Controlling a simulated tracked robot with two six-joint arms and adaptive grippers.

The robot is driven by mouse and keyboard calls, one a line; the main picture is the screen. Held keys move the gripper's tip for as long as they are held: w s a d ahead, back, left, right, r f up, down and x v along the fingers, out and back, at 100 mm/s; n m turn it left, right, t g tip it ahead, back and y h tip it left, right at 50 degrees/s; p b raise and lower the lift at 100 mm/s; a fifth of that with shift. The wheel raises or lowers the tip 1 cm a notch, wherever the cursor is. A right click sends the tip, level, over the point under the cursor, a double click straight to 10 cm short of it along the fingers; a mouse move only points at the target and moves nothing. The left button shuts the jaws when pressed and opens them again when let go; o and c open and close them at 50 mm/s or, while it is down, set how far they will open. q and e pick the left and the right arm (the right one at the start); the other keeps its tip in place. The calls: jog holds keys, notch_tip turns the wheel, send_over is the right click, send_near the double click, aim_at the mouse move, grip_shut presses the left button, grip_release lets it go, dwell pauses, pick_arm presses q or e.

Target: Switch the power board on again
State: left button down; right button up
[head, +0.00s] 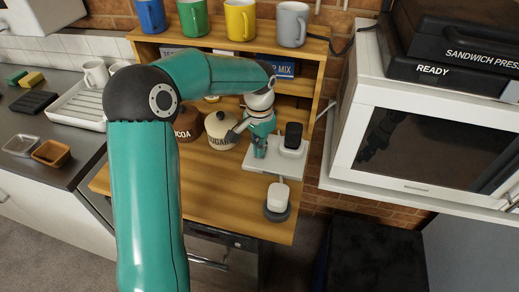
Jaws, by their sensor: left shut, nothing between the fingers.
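My left gripper (259,152) points down over the left part of the white unit, shut and empty. Its fingertips are at or just above the surface; I cannot tell if they touch. The gripper hides part of the unit, and no switch or lamp can be made out. My right gripper is out of view.
A white rounded piece on a dark base (277,200) stands in front of the unit. The sugar jar (221,131) and cocoa jar (187,124) stand close to its left. A microwave (430,140) is at the right, and mugs (241,20) line the upper shelf.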

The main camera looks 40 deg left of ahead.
pick_arm(q)
jog(key=shift+r+p, duration=2.55)
jog(key=shift+r, duration=0.85)
